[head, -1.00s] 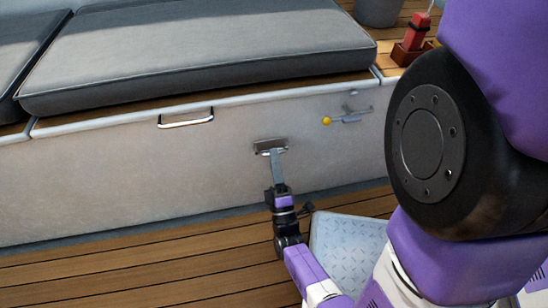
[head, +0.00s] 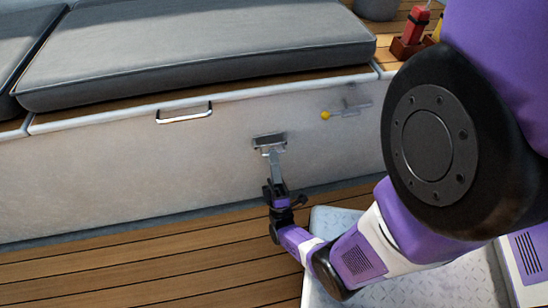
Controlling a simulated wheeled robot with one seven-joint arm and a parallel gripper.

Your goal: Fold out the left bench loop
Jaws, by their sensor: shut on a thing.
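The bench loop (head: 268,141) is a small metal fitting on the pale front panel of the bench, right of its middle. My gripper (head: 271,152) is at this fitting, with its jaws shut on the loop. The fingers reach up to it from below. The jaws hide part of the loop, and its exact angle to the panel is hard to tell.
A chrome handle (head: 184,113) is fixed higher on the panel to the left. A lever with a yellow knob (head: 326,115) is to the right. A grey cushion (head: 200,55) lies on the bench. Wooden deck (head: 130,265) is clear at the front left.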

